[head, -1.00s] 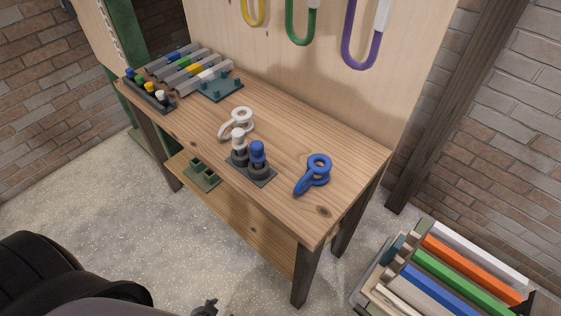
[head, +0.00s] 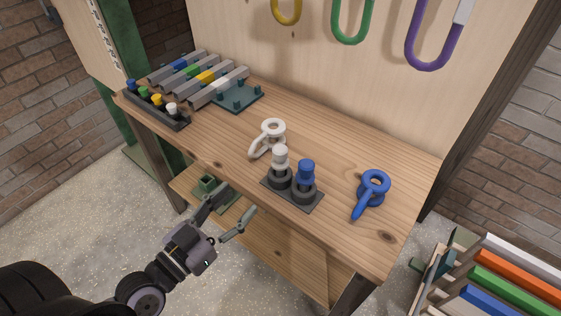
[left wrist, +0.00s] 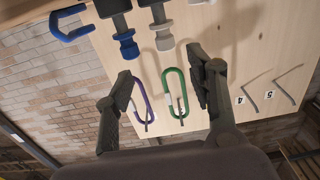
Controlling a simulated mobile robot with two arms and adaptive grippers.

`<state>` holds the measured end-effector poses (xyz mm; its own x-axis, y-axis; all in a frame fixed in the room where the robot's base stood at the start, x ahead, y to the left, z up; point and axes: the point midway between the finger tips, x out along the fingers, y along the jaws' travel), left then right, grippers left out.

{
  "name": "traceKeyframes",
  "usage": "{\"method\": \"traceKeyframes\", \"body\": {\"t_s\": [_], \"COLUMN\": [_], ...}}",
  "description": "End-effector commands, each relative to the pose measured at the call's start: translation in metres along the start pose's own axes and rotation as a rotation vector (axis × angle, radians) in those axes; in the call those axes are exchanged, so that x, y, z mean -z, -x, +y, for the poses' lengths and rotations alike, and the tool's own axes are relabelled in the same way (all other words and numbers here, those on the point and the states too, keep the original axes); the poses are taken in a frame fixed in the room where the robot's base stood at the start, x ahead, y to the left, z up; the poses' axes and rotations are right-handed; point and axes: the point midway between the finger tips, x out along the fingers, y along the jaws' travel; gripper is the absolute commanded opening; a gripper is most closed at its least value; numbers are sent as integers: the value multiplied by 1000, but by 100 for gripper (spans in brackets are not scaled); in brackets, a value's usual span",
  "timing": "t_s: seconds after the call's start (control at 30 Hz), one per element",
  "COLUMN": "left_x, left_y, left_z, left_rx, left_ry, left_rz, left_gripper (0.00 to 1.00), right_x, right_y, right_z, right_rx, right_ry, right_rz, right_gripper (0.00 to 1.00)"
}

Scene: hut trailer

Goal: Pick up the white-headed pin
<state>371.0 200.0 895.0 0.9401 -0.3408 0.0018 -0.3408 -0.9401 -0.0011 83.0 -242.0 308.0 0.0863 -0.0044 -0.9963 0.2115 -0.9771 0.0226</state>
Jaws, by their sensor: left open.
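A white-headed pin (head: 280,157) stands upright in a dark round holder beside a blue-headed pin (head: 305,172), near the front edge of the wooden bench. In the left wrist view, which shows the scene upside down, the white-headed pin (left wrist: 163,38) and the blue-headed pin (left wrist: 127,46) are beyond the fingers. My left gripper (head: 237,202) is open and empty, in front of the bench edge, left of and apart from the white-headed pin. The open fingers (left wrist: 160,84) also show in the left wrist view. My right gripper is not in view.
A white ring-shaped piece (head: 272,125) lies just behind the pins, and a blue one (head: 374,183) lies to their right. A rack of small coloured pegs (head: 158,112) is at the left. The bench top (head: 222,142) between is clear.

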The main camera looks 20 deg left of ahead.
Motion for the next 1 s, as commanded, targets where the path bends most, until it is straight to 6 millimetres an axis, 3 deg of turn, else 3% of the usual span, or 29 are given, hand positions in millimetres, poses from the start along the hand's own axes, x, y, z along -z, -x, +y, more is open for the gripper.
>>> {"method": "traceKeyframes", "body": {"t_s": [0.5, 0.77, 1.0], "left_x": [2, -1, -6], "left_y": [-91, -112, -145], "left_z": [0, -1, -6], "left_rx": [0, 0, 0], "left_ry": [3, 1, 1], "left_rz": [3, 0, 1], "left_gripper": [51, 51, 51], "right_x": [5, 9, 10], "right_y": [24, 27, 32], "right_z": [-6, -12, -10], "right_rx": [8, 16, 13], "right_ry": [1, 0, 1], "right_rz": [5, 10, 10], "right_gripper": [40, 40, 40]}}
